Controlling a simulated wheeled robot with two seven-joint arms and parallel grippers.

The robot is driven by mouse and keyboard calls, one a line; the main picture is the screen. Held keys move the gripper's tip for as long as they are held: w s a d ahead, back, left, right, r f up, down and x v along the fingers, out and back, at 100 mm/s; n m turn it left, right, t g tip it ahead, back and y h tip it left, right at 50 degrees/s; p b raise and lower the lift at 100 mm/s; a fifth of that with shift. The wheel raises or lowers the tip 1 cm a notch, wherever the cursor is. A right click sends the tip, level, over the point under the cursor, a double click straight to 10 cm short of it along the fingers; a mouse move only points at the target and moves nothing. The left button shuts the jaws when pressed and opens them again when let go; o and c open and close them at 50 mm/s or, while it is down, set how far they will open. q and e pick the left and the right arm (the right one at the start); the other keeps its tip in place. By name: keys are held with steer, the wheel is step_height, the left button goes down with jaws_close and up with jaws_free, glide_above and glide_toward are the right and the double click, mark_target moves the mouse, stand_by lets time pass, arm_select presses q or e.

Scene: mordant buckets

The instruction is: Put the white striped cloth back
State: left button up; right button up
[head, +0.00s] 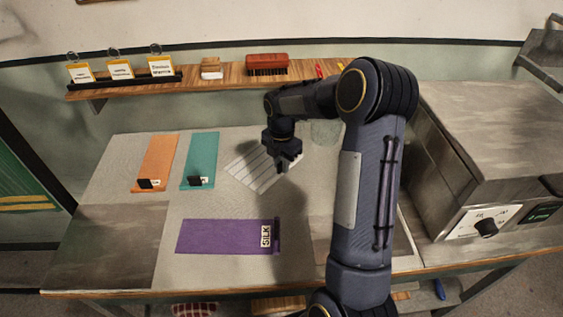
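The white striped cloth (257,169) lies on the table, tilted relative to the other cloths, at the middle back. My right gripper (285,166) is over the cloth's right side, pointing down. Its fingers are small and dark, so I cannot tell whether they are open or shut, or whether they touch the cloth. Part of the cloth is hidden behind the gripper. My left gripper is not in view.
An orange cloth (158,158) and a teal cloth (202,153) lie to the left, each with a dark clip. A purple cloth (220,236) labelled SILK lies in front. A shelf (210,84) holds cards and a brush (267,64). A grey box-like appliance (490,130) stands right.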

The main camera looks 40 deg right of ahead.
steer(key=shift+o, duration=1.1)
step_height(320, 180, up, 12)
steer(key=s+a+r+m+t+y, duration=0.1)
steer(key=s+a+r+m+t, duration=0.1)
steer(key=s+a+r+m, duration=0.5)
steer(key=s+a+f+m+t+y, duration=0.1)
steer(key=s+a+f+m, duration=0.2)
steer(key=s+a+m, duration=0.2)
steer(key=s+a+f+m+t+y, duration=0.1)
steer(key=s+a+m, duration=0.4)
steer(key=s+m, duration=0.5)
steer(key=s+f+t, duration=0.1)
steer(key=s+f, duration=0.1)
steer(key=s, duration=0.1)
steer(key=shift+a+f+t+y, duration=0.2)
steer(key=shift+t+y, duration=0.1)
steer(key=shift+y, duration=0.1)
steer(key=shift+s, duration=0.15)
